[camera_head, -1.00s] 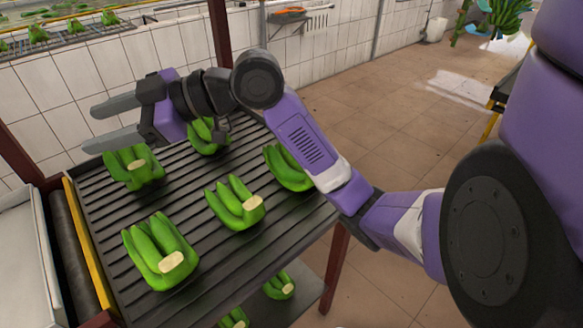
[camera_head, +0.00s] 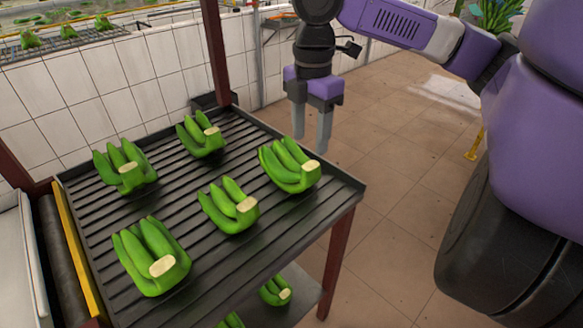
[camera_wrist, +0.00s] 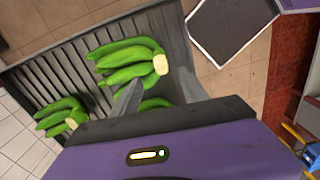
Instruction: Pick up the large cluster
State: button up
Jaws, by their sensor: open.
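Several green banana clusters with pale cut crowns lie apart on a dark slatted rack (camera_head: 180,180). One is at the right edge (camera_head: 288,165), one in the middle (camera_head: 228,207) and one at the front left (camera_head: 150,257). Two more lie at the back (camera_head: 125,167) and back centre (camera_head: 201,136). The right and front-left clusters look biggest, but size is hard to compare. My gripper (camera_head: 311,140) points down, open and empty, above and behind the right cluster. The wrist view shows a cluster (camera_wrist: 125,62) beyond the fingers (camera_wrist: 160,82), and another partly hidden between them (camera_wrist: 155,103).
A red post (camera_head: 217,50) stands at the rack's back corner. A lower shelf holds more clusters (camera_head: 275,290). A yellow-edged roller frame (camera_head: 78,250) borders the rack's left.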

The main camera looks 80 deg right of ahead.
aim_at(310, 165)
jog(key=f, duration=0.7)
jog(key=shift+s+b, duration=0.25)
jog(key=shift+b, duration=0.1)
grip_shut()
jog(key=shift+d+r, duration=0.1)
jog(key=shift+r, duration=0.05)
